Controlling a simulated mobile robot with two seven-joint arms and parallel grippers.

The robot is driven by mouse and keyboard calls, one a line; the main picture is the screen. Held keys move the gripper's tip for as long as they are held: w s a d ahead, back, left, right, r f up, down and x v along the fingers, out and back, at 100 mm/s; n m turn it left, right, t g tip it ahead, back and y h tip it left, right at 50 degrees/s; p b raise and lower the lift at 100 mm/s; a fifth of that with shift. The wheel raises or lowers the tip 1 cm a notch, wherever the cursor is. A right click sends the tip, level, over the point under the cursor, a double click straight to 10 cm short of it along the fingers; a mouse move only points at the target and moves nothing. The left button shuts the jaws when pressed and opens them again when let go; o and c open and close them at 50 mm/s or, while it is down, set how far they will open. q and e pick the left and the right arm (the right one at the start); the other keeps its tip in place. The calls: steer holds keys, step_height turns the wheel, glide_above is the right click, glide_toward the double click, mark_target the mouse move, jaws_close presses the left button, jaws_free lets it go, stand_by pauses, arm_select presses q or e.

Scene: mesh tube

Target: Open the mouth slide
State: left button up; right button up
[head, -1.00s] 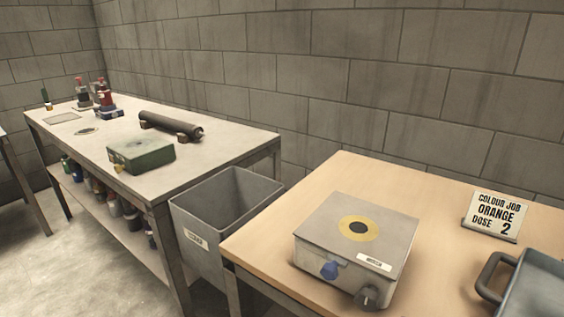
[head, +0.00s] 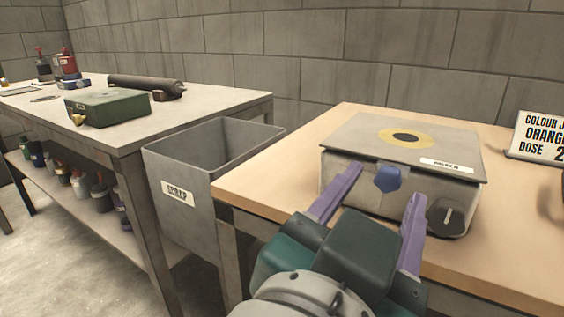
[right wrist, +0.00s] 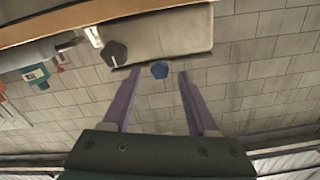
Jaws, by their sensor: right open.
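A grey box (head: 345,138) with a label that seems to read MIXER stands on the wooden table. Its top has a yellow ring (head: 387,136) around a dark round centre, which looks like the mouth. A blue knob (head: 388,179) is on its front face and a dark dial (head: 446,214) is to the right. My right gripper (head: 387,182) is open, its purple fingers on either side of the blue knob. In the right wrist view the blue knob (right wrist: 160,69) shows between the fingertips; contact cannot be told. My left gripper is not in view.
A grey SCRAP bin (head: 178,193) stands left of the wooden table (head: 265,185). A second bench (head: 190,120) holds a green box (head: 108,107) and a dark roller (head: 146,84).

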mark_target(386, 184)
steer(key=shift+x, duration=1.9)
jaws_close()
steer(key=shift+s+f, duration=0.1)
